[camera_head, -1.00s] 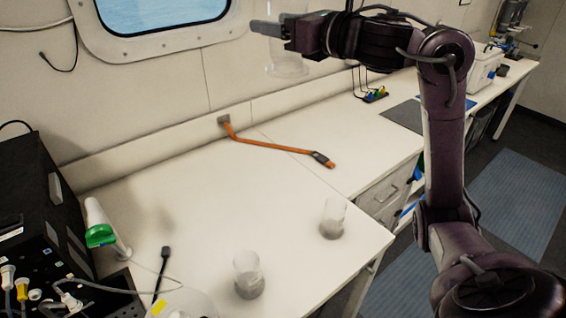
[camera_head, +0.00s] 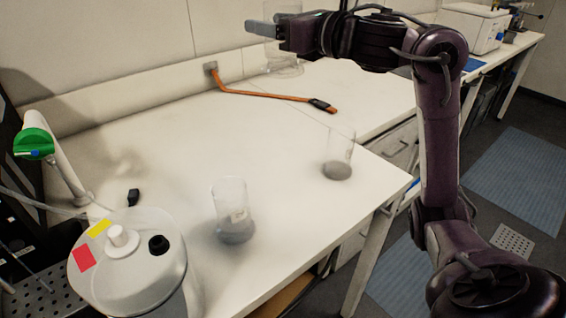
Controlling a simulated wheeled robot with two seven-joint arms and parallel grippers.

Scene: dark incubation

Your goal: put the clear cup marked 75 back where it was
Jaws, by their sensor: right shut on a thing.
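My right gripper (camera_head: 270,33) is raised in the upper middle of the head view, shut on a clear cup (camera_head: 285,62) held in the air in front of the wall and the back of the table. No marking can be read on it. Two more clear cups stand upright on the white table: one (camera_head: 232,212) nearer the middle front, with a faint mark on its side, and one (camera_head: 338,155) near the right edge. Their numbers cannot be read. Both have dark grey bottoms. My left gripper is not in view.
A round white container (camera_head: 130,262) with red and yellow labels stands at the front left, near a green-capped tool (camera_head: 34,143). The table's middle is clear.

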